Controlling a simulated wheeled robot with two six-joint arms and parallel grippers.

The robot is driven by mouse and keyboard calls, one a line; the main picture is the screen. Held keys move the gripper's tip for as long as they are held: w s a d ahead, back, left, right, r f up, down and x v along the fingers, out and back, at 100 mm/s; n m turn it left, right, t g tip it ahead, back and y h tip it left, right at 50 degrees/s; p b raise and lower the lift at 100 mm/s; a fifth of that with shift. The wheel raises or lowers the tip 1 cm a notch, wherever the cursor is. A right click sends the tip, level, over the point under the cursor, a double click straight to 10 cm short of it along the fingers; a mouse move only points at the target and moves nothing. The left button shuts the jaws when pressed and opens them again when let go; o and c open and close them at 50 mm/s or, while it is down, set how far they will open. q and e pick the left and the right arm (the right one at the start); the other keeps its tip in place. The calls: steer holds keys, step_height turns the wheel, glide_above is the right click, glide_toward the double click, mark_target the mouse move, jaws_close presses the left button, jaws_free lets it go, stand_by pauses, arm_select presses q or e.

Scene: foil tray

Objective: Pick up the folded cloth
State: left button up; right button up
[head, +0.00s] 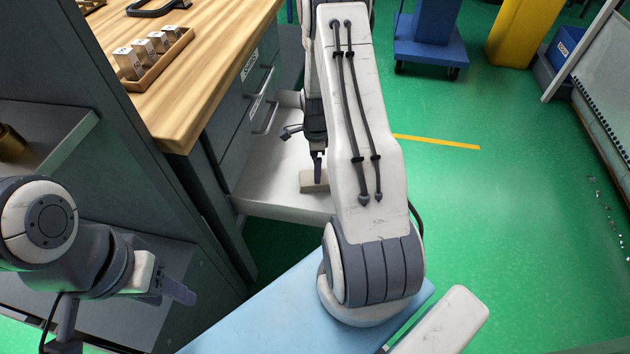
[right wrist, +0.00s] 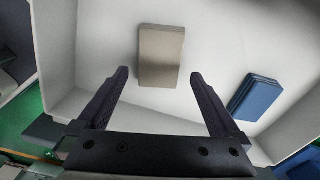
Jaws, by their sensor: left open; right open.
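A blue folded cloth (right wrist: 255,97), with layers showing along its edge, lies in the open white drawer (head: 272,172), at the right of the right wrist view. My arm hides it in the head view. A beige flat block (right wrist: 161,55) lies in the same drawer and also shows in the head view (head: 308,186). My right gripper (right wrist: 160,76) is open and empty above the drawer. The block appears between and beyond its fingertips, and the cloth is to the right of the right finger. My left gripper (head: 180,291) is open and empty at the lower left, away from the drawer.
The drawer's walls (right wrist: 62,50) surround the cloth and block. The wooden worktop (head: 205,85) with a tray of small blocks (head: 160,68) stands at the left of the drawer. A blue cart (head: 430,45) stands at the back. The green floor on the right is mostly clear.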

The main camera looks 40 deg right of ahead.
step_height(320, 180, down, 5)
steer(key=shift+d+b, duration=0.15)
steer(key=shift+b, duration=0.6)
steer(key=shift+r, duration=0.1)
steer(key=c, duration=1.1)
step_height(320, 180, up, 10)
steer(key=p, duration=0.2)
steer(key=shift+p, duration=0.4)
